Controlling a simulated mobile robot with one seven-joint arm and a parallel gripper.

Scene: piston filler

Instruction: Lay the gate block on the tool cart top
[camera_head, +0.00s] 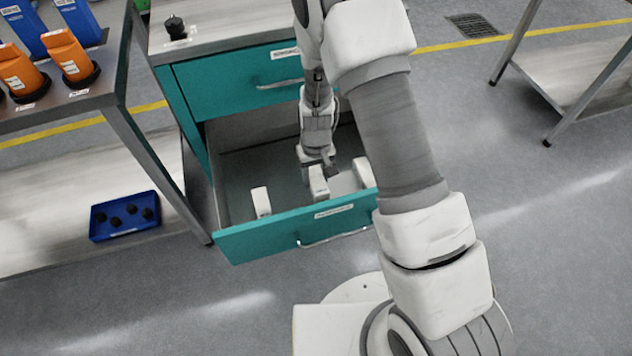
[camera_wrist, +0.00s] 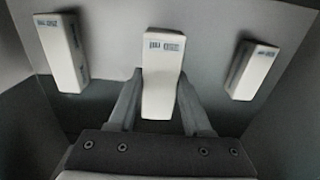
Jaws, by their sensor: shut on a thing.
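Three similar white blocks are in the open lower drawer (camera_head: 265,233) of a teal cart. My gripper (camera_head: 320,172) reaches down into the drawer and is shut on the middle white block (camera_head: 318,185). In the wrist view this block (camera_wrist: 162,75) stands between the two fingers, with a small dark label near its far end that is too blurred to read. Another white block (camera_wrist: 62,52) is to its left and a third (camera_wrist: 252,72) to its right, both apart from the fingers. The grey cart top (camera_head: 235,22) is above the drawers, partly hidden by my arm.
A small black knob-like part (camera_head: 175,27) stands on the cart top's left side; the bare top lies right of it. The closed upper drawer (camera_head: 235,80) is above the open one. A bench (camera_head: 60,112) with orange and blue holders stands left, a blue bin (camera_head: 125,215) on its lower shelf.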

